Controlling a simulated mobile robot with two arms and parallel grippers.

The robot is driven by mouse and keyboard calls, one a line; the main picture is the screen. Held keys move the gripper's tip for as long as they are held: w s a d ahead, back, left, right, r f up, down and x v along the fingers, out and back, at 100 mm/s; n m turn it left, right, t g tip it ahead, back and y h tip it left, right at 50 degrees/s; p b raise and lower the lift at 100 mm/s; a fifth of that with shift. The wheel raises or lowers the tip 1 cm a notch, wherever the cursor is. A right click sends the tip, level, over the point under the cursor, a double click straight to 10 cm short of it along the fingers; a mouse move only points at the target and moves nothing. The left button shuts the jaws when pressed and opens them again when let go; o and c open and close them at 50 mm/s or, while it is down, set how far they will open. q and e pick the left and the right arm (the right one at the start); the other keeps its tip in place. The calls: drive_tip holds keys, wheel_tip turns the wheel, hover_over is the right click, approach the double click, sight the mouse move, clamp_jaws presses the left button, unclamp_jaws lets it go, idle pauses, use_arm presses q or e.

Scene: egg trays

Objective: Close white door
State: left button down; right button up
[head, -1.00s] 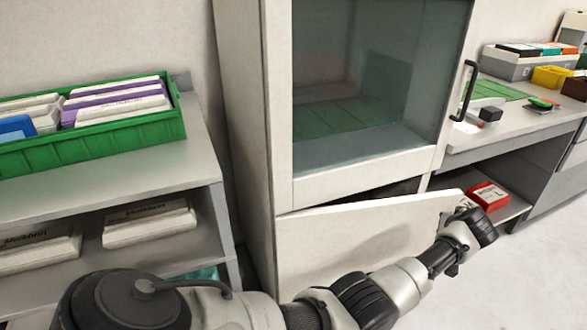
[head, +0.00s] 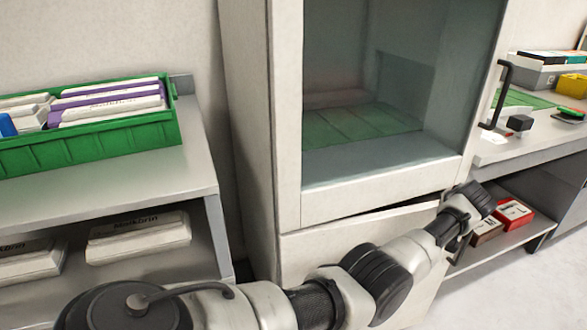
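The white door (head: 325,256) is the lower door of the tall white cabinet (head: 285,120). It stands slightly ajar, with a thin dark gap along its top edge that is wider toward the right. My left arm comes in from the bottom left and crosses in front of the door. My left gripper (head: 468,208) is at the door's upper right end, seemingly against or beside its edge; contact is unclear. Its fingers are not clear enough to tell open from shut. My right gripper is not in view.
Above the door is a glass-fronted compartment with a black handle (head: 498,95) at right. A shelf with a green crate (head: 95,144) and white boxes stands left. A counter (head: 530,140) with a lower shelf holding a red box (head: 514,213) stands right. Floor is free at lower right.

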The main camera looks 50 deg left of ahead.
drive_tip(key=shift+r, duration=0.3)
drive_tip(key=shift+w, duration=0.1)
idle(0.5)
